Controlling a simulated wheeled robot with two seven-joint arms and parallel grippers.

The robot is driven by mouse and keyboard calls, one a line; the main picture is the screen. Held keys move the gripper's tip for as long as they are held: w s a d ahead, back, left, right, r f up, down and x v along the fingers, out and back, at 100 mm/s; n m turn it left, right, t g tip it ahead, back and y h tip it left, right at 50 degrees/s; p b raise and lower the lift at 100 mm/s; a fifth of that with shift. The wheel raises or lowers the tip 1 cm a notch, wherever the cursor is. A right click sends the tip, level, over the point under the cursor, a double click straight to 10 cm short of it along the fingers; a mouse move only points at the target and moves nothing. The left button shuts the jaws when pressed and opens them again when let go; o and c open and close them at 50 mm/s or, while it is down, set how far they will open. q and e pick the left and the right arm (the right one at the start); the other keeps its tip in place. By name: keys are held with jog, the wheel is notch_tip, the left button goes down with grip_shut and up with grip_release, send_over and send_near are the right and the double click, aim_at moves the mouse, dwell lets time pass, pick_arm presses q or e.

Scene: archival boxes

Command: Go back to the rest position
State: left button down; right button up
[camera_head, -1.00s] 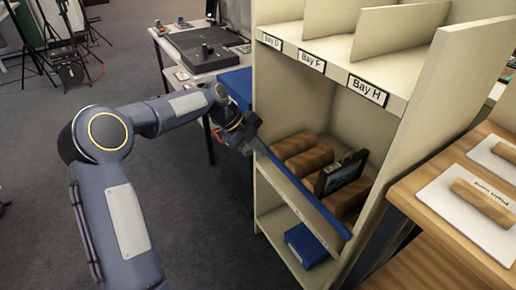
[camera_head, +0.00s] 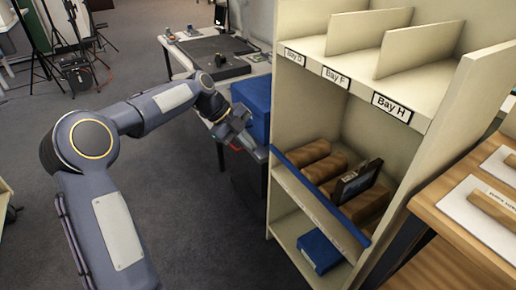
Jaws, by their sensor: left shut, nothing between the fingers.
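My left arm comes in from the left, and its gripper (camera_head: 251,147) hangs in front of the left side of the shelf unit (camera_head: 281,118). The gripper is shut and empty, apart from the blue-edged shelf. The shelf unit has bay labels, with Bay H (camera_head: 397,107) the clearest. My right gripper does not show in this view.
A blue box (camera_head: 255,97) stands beside the shelf unit at the grey table (camera_head: 205,50). The middle shelf holds several brown rolls (camera_head: 307,153) and a dark framed item (camera_head: 357,181). Another blue box (camera_head: 319,251) lies on the bottom shelf. A wooden table (camera_head: 470,207) is at right.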

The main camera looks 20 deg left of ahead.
pick_arm(q)
jog(key=s+d+r+n+t+y, duration=0.1)
jog(key=s+r+n+y, duration=0.15)
jog(key=s+n, duration=0.5)
jog(key=s+d+r+n+y, duration=0.1)
jog(key=s+r+n, duration=0.3)
jog(key=s, duration=0.6)
jog(key=s+d+f+n+t, duration=0.1)
jog(key=s+f+n, duration=0.3)
jog(key=s+n, duration=0.35)
jog(key=s+d+f+n+t, duration=0.2)
jog(key=s+f+n, duration=0.2)
jog(key=s+n, duration=0.3)
notch_tip(320, 180, up, 30)
jog(key=m+p, duration=0.1)
jog(key=p, duration=2.9)
jog(key=shift+s+a+r+g+p, duration=0.2)
jog(key=shift+s+a+g+p, duration=0.1)
jog(key=shift+s+a+p, duration=0.1)
